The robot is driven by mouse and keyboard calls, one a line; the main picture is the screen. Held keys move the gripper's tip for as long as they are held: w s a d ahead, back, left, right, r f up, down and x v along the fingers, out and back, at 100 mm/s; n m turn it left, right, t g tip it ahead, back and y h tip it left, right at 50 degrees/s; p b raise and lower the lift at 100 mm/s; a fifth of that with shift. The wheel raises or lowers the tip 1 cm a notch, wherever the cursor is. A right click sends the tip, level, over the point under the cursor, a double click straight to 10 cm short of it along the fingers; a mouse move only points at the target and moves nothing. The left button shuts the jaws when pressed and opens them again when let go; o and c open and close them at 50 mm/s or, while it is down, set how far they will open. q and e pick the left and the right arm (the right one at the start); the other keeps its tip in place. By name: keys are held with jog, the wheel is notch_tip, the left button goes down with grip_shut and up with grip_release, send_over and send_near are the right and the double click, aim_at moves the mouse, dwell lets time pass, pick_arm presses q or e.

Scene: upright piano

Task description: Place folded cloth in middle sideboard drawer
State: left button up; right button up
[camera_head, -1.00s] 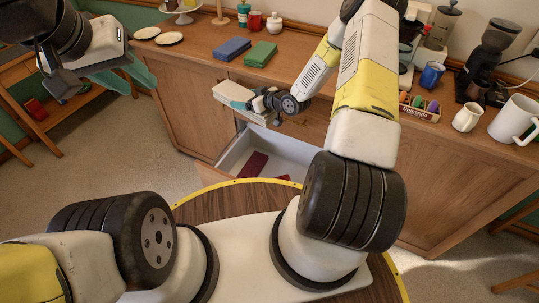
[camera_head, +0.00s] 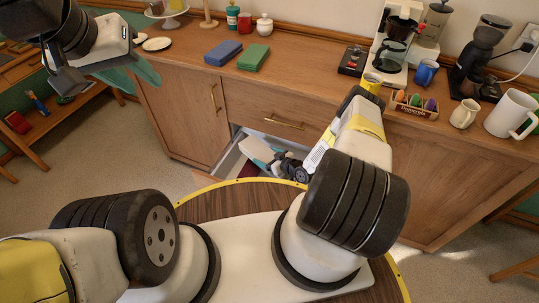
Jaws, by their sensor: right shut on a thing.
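A blue folded cloth (camera_head: 223,53) and a green folded cloth (camera_head: 253,57) lie side by side on the sideboard top. A pale-lined drawer (camera_head: 233,156) stands open below the shut upper drawer (camera_head: 262,105). Something dark red (camera_head: 249,171) shows in it, partly hidden by my arm. My right gripper (camera_head: 255,149) is low over or inside the open drawer, fingers toward the left. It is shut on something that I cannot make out.
The sideboard top carries a coffee machine (camera_head: 396,50), a grinder (camera_head: 478,60), a blue mug (camera_head: 426,72), a small box (camera_head: 413,104) and white jugs (camera_head: 510,113) at right. Plates (camera_head: 156,44) and jars are at back left. Clear wood lies right of the green cloth.

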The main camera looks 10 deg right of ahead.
notch_tip(320, 180, down, 9)
jog(key=shift+f, duration=0.1)
dwell(0.4)
jog(key=shift+f, duration=0.25)
jog(key=o, duration=1.9)
jog(key=shift+f, duration=0.1)
jog(key=shift+o, duration=0.2)
jog(key=shift+r, duration=0.25)
jog(key=v, duration=1.2)
jog(key=shift+s+r, duration=0.1)
